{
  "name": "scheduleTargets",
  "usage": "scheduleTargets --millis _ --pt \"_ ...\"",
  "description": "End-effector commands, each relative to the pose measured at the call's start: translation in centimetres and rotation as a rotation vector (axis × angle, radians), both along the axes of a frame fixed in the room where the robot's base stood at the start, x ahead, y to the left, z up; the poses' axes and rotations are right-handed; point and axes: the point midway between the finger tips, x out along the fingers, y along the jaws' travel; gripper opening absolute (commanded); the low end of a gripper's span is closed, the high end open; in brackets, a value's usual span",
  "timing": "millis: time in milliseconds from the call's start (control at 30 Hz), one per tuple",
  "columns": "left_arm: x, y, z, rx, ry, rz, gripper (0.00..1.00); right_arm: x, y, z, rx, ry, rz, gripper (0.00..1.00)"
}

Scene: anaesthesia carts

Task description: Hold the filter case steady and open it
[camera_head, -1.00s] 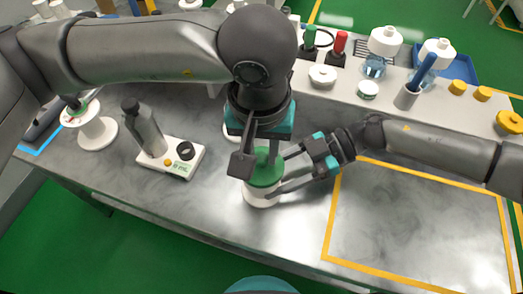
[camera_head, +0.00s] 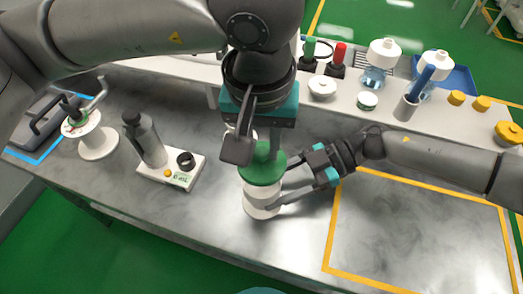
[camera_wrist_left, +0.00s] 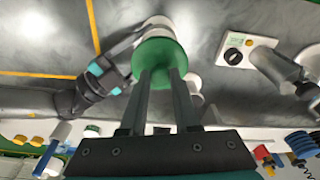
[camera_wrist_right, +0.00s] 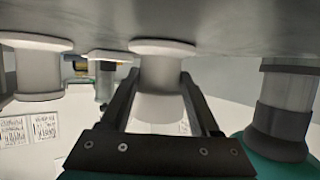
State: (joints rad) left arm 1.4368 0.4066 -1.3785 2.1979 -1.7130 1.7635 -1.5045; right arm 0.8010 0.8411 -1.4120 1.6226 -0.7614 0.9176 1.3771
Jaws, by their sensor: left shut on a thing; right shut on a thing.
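The filter case has a white body (camera_head: 262,201) with a flared base and a round green lid (camera_head: 262,168). The body stands upright on the grey bench. My left gripper (camera_head: 262,152) is shut on the lid from above; the lid also shows between its fingers in the left wrist view (camera_wrist_left: 158,58). My right gripper (camera_head: 277,186) reaches in from the right, shut on the body. The right wrist view shows the body (camera_wrist_right: 160,75) between its fingers, with no lid visible. The lid sits raised over the body; the exact gap is partly hidden.
A grey bottle (camera_head: 150,148) stands on a white device (camera_head: 172,170) left of the case. A white spool-like stand (camera_head: 95,140) is farther left. A raised white shelf (camera_head: 340,97) with bottles runs behind. The yellow-outlined area (camera_head: 415,235) at right is clear.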

Motion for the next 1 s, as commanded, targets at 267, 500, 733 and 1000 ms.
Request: scheduleTargets --millis 267,500,733,1000 --pt "0.0 0.0 0.1 0.001 0.001 0.000 0.00 0.0 0.0 0.0 0.001 0.000 0.000 0.68" --pt "0.0 0.0 0.1 0.001 0.000 0.000 0.00 0.0 0.0 0.0 0.001 0.000 0.000 0.95" --pt "0.0 0.0 0.1 0.001 0.000 0.000 0.00 0.0 0.0 0.0 0.000 0.000 0.000 0.98" --pt "0.0 0.0 0.4 0.001 0.000 0.000 0.00 0.8 -2.3 1.0 -0.003 -0.001 -0.005 0.98"
